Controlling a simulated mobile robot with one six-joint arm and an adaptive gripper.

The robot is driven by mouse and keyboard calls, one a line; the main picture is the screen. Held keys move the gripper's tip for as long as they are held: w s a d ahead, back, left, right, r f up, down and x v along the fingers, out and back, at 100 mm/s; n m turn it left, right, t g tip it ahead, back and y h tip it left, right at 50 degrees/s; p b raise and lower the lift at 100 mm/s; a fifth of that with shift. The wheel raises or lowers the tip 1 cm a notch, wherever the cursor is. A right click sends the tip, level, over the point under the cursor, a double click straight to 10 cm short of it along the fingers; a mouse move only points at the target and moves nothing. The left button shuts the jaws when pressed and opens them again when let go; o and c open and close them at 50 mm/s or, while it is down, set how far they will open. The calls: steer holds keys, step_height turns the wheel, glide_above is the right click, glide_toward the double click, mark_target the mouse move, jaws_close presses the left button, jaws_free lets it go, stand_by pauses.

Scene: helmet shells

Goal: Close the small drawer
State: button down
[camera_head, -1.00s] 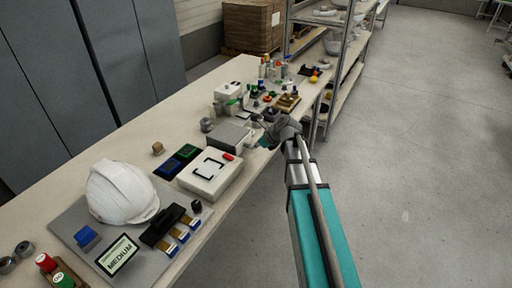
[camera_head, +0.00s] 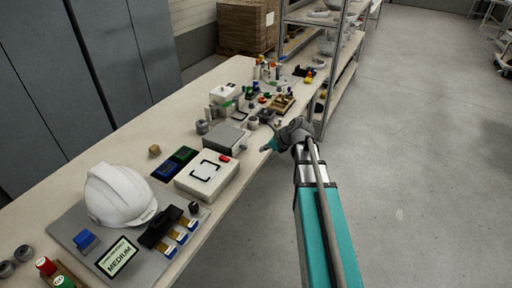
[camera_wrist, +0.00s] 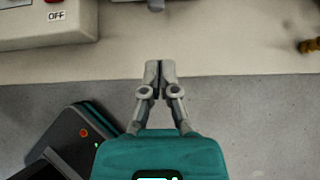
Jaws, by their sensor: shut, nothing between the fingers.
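A low grey box (camera_head: 217,136) stands near the table's right edge, behind the white box with the red button. It may be the small drawer unit, but I cannot tell whether a drawer stands out from it. My gripper (camera_head: 264,149) is to the right of the grey box, by the table edge and apart from the box. In the wrist view my gripper (camera_wrist: 160,66) is shut and empty, its fingertips over the pale table top. A small grey piece (camera_wrist: 155,4) shows at the top edge there, cut off by the frame.
In the wrist view a box with an OFF label (camera_wrist: 50,25) is at upper left. In the head view a white box (camera_head: 207,175), a white helmet (camera_head: 120,195) and several small parts crowd the table (camera_head: 110,143). A metal shelf (camera_head: 332,85) stands beyond.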

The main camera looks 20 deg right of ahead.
steer(key=p+v, duration=0.4)
steer(key=v, duration=0.3)
steer(key=shift+s+r+p, duration=0.2)
steer(key=shift+s+p, duration=0.1)
steer(key=shift+p, duration=0.05)
stand_by(0.4)
steer(key=s+a+n+g+h+p, duration=0.2)
steer(key=s+a+n, duration=0.3)
steer(key=n, duration=0.8)
steer(key=s+a+n+g+h+p, duration=0.2)
steer(key=s+a+n+g+h, duration=0.2)
steer(key=s+n, duration=0.5)
steer(key=a+n, duration=0.2)
steer(key=n, duration=0.2)
steer(key=shift+s+f+n+p, duration=0.3)
steer(key=shift+s+n+p, duration=0.05)
steer(key=shift+n, duration=0.05)
steer(key=shift+s+a, duration=0.1)
stand_by(1.0)
